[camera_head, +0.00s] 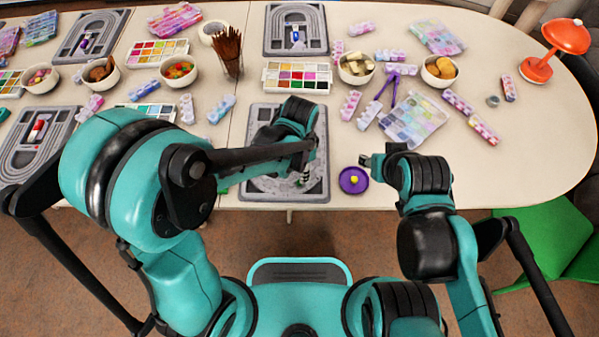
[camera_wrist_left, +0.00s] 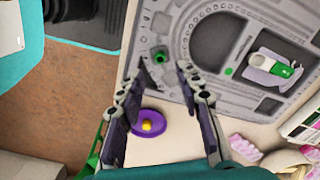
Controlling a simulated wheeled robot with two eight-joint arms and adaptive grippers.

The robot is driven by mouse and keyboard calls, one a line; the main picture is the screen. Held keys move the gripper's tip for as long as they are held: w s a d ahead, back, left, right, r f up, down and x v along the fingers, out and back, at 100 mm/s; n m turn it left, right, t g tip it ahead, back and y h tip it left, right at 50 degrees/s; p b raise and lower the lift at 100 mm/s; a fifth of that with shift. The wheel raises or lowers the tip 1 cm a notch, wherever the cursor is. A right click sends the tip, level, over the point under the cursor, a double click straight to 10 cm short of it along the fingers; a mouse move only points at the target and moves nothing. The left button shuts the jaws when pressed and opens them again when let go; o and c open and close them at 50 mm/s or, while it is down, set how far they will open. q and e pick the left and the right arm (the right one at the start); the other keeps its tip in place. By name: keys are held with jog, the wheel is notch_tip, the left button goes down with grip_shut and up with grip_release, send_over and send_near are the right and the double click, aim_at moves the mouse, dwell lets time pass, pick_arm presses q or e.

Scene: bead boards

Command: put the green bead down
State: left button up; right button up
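A small dark green bead (camera_wrist_left: 159,57) sits on the grey bead board (camera_wrist_left: 207,84), near the board's front edge. My left gripper (camera_wrist_left: 158,79) is open, with nothing held between its fingers; the bead shows just beyond and between the fingertips. In the head view my left gripper (camera_head: 304,176) is low over the right front part of the board (camera_head: 262,186), and the arm hides much of the board. A flat green dot (camera_wrist_left: 228,71) and a white-and-green piece (camera_wrist_left: 275,67) are farther in on the board. My right gripper (camera_head: 374,164) is beside the purple dish; its fingers are too small to judge.
A purple dish (camera_head: 354,180) with a yellow bead stands right of the board; it also shows in the wrist view (camera_wrist_left: 147,117). A sorting tray (camera_head: 296,77) lies behind the board. Purple tweezers (camera_head: 384,90) and a clear bead box (camera_head: 413,119) lie right. The table's right front is mostly clear.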

pick_arm(q)
notch_tip(320, 180, up, 6)
jog(key=f+p, duration=0.1)
jog(key=p, duration=0.1)
jog(key=s+a+r+n+t, duration=0.2)
jog(key=a+r+n, duration=0.4)
jog(key=a, duration=0.3)
jog(key=s+a+r+n+t, duration=0.3)
jog(key=a+r+n+t, duration=0.2)
jog(key=a, duration=0.4)
jog(key=shift+r+n, duration=0.5)
jog(key=shift+n, duration=0.1)
jog(key=shift+s, duration=0.15)
